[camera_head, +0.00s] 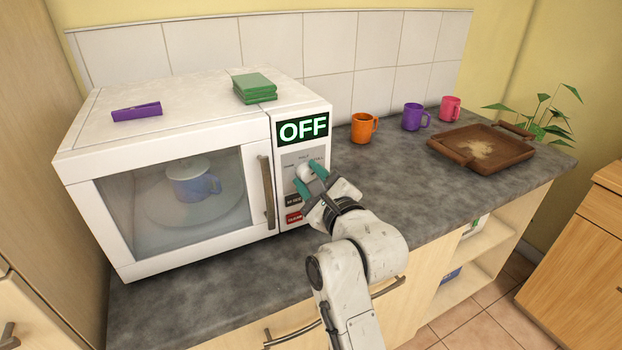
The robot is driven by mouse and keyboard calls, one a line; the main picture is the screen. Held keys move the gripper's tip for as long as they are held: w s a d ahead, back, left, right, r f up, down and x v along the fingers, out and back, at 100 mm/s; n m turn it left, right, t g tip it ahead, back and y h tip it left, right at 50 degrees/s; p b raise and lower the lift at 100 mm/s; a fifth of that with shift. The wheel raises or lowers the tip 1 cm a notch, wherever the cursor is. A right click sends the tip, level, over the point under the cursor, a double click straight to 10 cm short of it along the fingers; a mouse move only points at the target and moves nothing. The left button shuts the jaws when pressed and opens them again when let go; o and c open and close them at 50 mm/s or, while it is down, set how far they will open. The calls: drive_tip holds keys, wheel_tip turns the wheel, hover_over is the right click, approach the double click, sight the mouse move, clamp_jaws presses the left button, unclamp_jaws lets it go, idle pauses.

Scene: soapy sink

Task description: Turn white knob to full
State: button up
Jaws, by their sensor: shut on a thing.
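The white knob (304,172) is on the control panel at the right of a white microwave (190,107). My gripper (310,181) is at the panel, with its green-tipped fingers shut on the knob. The fingers and wrist hide part of the knob and some panel markings, so I cannot read its setting. The display (302,128) above the knob reads OFF. A dark button (293,201) and a red button (294,217) sit below. The microwave door (180,195) is shut, and a blue and white mug (194,186) shows through its window.
A purple clip-like object (137,111) and green sponges (254,87) lie on the microwave. Orange (362,128), purple (412,117) and pink (450,108) mugs stand along the back. A brown tray (470,165) is at the right. The counter (400,185) is clear beside my arm.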

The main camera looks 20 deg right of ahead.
drive_tip(key=shift+f, duration=0.1)
drive_tip(key=o, duration=1.1)
drive_tip(key=shift+c, duration=0.2)
drive_tip(key=s+d+b, duration=0.1)
drive_tip(key=s+b, duration=0.1)
drive_tip(key=s, duration=0.8)
drive_tip(key=shift+s, duration=0.4)
